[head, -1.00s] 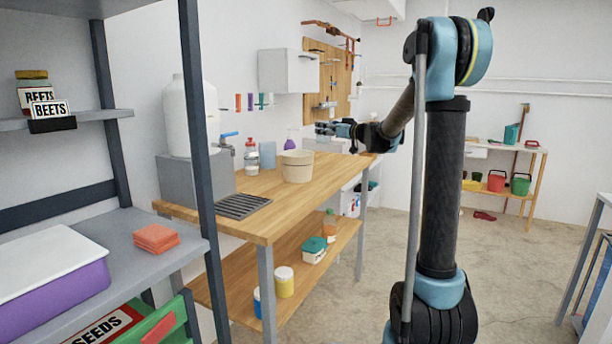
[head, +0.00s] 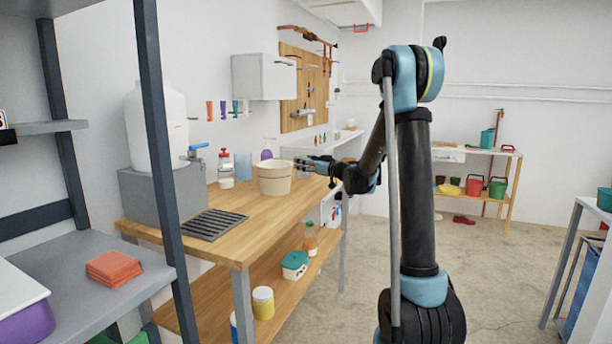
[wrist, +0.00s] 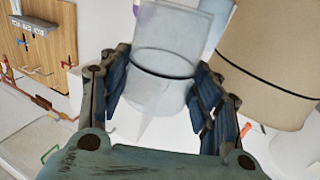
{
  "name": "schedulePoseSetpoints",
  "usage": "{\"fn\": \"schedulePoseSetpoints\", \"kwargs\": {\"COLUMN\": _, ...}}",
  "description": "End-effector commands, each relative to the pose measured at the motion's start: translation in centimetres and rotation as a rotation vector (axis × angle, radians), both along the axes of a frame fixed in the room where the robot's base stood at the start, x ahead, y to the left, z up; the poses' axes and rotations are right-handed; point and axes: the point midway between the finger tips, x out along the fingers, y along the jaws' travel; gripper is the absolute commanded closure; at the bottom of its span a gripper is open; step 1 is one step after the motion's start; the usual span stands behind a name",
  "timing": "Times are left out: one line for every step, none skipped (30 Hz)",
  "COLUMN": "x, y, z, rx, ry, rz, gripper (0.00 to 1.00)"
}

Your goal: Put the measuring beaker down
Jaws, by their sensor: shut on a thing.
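The measuring beaker (wrist: 160,85) is clear and see-through, and sits between my fingers in the wrist view. My gripper (wrist: 162,90) is shut on its sides, one dark finger on each side. In the head view my gripper (head: 305,163) is at the right end of the wooden workbench (head: 215,232), near the tan pot (head: 274,180). I cannot clearly make out the beaker there. Whether the beaker's base touches anything cannot be told.
The tan pot also shows close beside the beaker in the wrist view (wrist: 265,70). A grey shelf (head: 95,275) is at left. Open floor (head: 490,280) lies right.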

Motion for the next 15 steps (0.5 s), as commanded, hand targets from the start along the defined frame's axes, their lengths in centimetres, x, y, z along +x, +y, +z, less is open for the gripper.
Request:
{"fn": "schedulePoseSetpoints", "kwargs": {"x": 0.0, "y": 0.1, "z": -0.4, "rx": 0.000, "ry": 0.000, "rz": 0.001, "gripper": 0.59}}
{"fn": "schedulePoseSetpoints", "kwargs": {"x": 0.0, "y": 0.1, "z": -0.8, "rx": 0.000, "ry": 0.000, "rz": 0.001, "gripper": 0.59}}
{"fn": "schedulePoseSetpoints", "kwargs": {"x": 0.0, "y": 0.1, "z": -1.2, "rx": 0.000, "ry": 0.000, "rz": 0.001, "gripper": 0.59}}
{"fn": "schedulePoseSetpoints", "kwargs": {"x": 0.0, "y": 0.1, "z": -1.7, "rx": 0.000, "ry": 0.000, "rz": 0.001, "gripper": 0.59}}
{"fn": "schedulePoseSetpoints", "kwargs": {"x": 0.0, "y": 0.1, "z": -2.1, "rx": 0.000, "ry": 0.000, "rz": 0.001, "gripper": 0.59}}
{"fn": "schedulePoseSetpoints", "kwargs": {"x": 0.0, "y": 0.2, "z": -2.6, "rx": 0.000, "ry": 0.000, "rz": 0.001, "gripper": 0.59}}
{"fn": "schedulePoseSetpoints", "kwargs": {"x": 0.0, "y": 0.1, "z": -3.0, "rx": 0.000, "ry": 0.000, "rz": 0.001, "gripper": 0.59}}
{"fn": "schedulePoseSetpoints", "kwargs": {"x": 0.0, "y": 0.1, "z": -3.3, "rx": 0.000, "ry": 0.000, "rz": 0.001, "gripper": 0.59}}
{"fn": "schedulePoseSetpoints", "kwargs": {"x": 0.0, "y": 0.1, "z": -3.6, "rx": 0.000, "ry": 0.000, "rz": 0.001, "gripper": 0.59}}
{"fn": "schedulePoseSetpoints", "kwargs": {"x": 0.0, "y": 0.1, "z": -3.7, "rx": 0.000, "ry": 0.000, "rz": 0.001, "gripper": 0.59}}
{"fn": "schedulePoseSetpoints", "kwargs": {"x": -0.1, "y": 0.1, "z": -3.8, "rx": 0.000, "ry": 0.000, "rz": 0.001, "gripper": 0.59}}
{"fn": "schedulePoseSetpoints", "kwargs": {"x": -0.1, "y": 0.1, "z": -3.9, "rx": 0.000, "ry": 0.000, "rz": 0.001, "gripper": 0.59}}
{"fn": "schedulePoseSetpoints", "kwargs": {"x": -0.1, "y": 0.1, "z": -3.8, "rx": 0.000, "ry": 0.000, "rz": 0.001, "gripper": 0.59}}
{"fn": "schedulePoseSetpoints", "kwargs": {"x": -0.1, "y": 0.1, "z": -3.8, "rx": 0.000, "ry": 0.000, "rz": 0.001, "gripper": 0.59}}
{"fn": "schedulePoseSetpoints", "kwargs": {"x": -0.1, "y": 0.1, "z": -3.8, "rx": 0.000, "ry": 0.000, "rz": 0.001, "gripper": 0.59}}
